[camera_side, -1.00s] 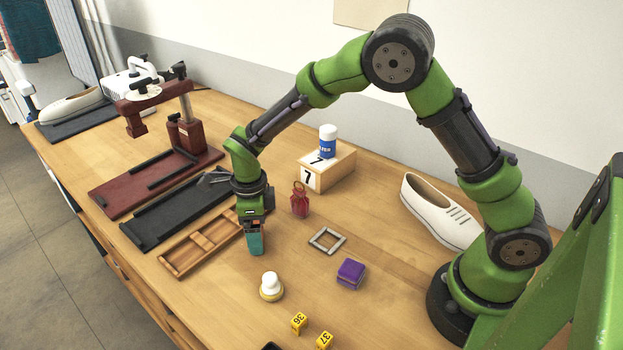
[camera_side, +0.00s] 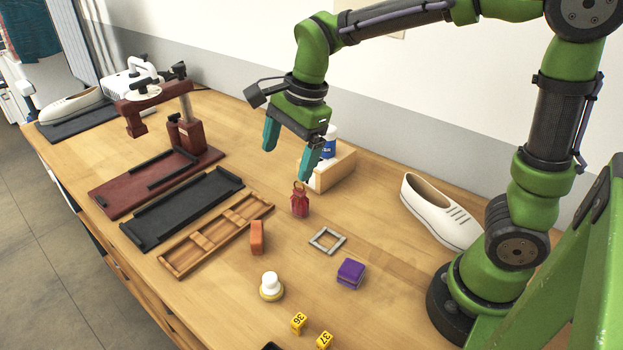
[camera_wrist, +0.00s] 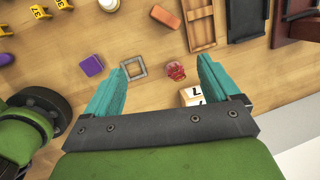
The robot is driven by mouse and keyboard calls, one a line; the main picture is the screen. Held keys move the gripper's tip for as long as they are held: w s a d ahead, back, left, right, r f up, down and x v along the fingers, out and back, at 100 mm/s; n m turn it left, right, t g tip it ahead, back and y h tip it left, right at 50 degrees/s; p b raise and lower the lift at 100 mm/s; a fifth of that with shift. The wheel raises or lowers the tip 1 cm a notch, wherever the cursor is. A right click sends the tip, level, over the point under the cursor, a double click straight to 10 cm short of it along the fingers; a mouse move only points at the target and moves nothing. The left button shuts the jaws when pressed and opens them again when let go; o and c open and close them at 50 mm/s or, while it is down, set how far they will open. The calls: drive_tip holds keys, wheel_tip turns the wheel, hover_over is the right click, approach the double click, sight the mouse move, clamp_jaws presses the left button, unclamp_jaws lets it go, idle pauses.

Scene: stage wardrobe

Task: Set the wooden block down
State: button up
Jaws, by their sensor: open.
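The wooden block (camera_side: 257,237) is a small orange-brown block standing on the table, just right of the wooden tray with compartments (camera_side: 215,238). It also shows in the wrist view (camera_wrist: 165,16), lying clear of my fingers. My gripper (camera_side: 287,160) is open and empty, raised well above the table with its teal fingers apart. In the side view it is up and to the right of the block, in front of the numbered box. In the wrist view the fingers (camera_wrist: 160,82) are spread wide with nothing between their tips.
A white shoe (camera_side: 440,213) is at the right.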

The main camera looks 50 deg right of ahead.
drive_tip(key=s+d+r+n+t, duration=0.1)
drive_tip(key=s+d+n+t, duration=0.1)
drive_tip(key=s+n, duration=0.4)
drive_tip(key=s+d+r+n+t, duration=0.2)
drive_tip(key=s+d+n+t, duration=0.1)
drive_tip(key=s+n, duration=0.4)
drive_tip(key=shift+s+n, duration=0.2)
drive_tip(key=shift+n, duration=0.8)
